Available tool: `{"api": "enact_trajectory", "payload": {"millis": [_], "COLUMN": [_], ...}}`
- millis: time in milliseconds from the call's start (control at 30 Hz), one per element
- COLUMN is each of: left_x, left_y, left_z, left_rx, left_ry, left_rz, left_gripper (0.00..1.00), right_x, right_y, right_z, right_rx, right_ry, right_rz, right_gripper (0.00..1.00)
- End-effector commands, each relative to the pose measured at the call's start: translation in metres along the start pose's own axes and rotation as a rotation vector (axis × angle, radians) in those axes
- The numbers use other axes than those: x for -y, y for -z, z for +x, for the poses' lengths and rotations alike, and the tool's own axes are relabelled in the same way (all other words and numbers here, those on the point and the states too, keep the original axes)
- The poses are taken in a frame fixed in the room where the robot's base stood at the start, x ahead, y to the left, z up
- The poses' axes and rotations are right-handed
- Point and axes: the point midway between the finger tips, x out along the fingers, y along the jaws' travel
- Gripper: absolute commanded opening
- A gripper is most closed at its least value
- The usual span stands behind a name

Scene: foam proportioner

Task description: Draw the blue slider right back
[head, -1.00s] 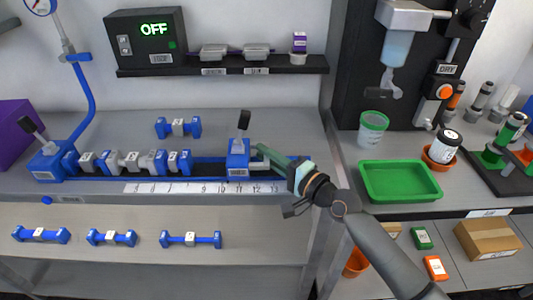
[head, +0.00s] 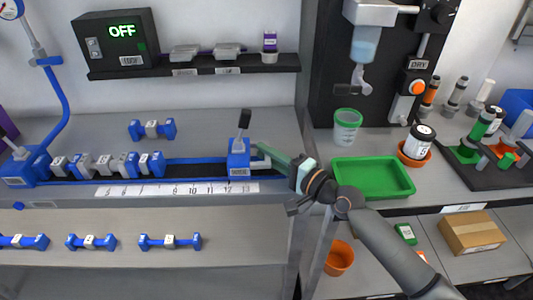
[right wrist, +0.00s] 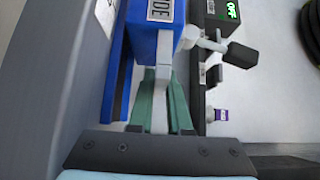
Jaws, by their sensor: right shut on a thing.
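The blue slider (head: 238,160) sits at the right part of the blue rail, above the end of the number scale (head: 180,190) near 13. It has an upright lever with a black knob (head: 245,117). My right gripper (head: 264,153) reaches it from the right. In the right wrist view, the green fingers (right wrist: 161,82) are shut on a grey tab (right wrist: 163,55) on the slider's (right wrist: 141,28) near side. My left gripper is not in view.
Several blue-and-grey pieces (head: 103,165) line the left part of the rail. One blue-and-grey piece (head: 152,129) lies behind it, others on the lower shelf (head: 120,220). A green tray (head: 372,178) and a green-rimmed cup (head: 347,125) stand to the right.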

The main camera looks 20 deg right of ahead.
Motion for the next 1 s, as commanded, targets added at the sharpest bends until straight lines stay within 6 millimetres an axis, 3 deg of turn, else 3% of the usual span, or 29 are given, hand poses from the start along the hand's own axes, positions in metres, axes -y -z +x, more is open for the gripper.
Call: {"api": "enact_trajectory", "payload": {"millis": [33, 267, 667, 1000], "left_x": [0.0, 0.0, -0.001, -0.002], "left_y": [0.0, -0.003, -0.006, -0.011], "left_z": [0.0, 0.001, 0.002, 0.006], "left_rx": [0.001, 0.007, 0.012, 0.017], "left_ry": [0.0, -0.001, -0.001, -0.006], "left_rz": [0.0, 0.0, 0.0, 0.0], "left_gripper": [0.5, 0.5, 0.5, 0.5], "right_x": [0.0, 0.0, -0.001, -0.004], "right_y": [0.0, 0.0, 0.0, 0.0], "right_z": [0.0, 0.0, -0.009, -0.068], "right_rx": [0.0, 0.0, 0.0, 0.001], "right_ry": [0.0, 0.0, -0.002, -0.005], "right_rz": [0.0, 0.0, 0.0, -0.003], "right_gripper": [0.2, 0.45, 0.46, 0.46]}}
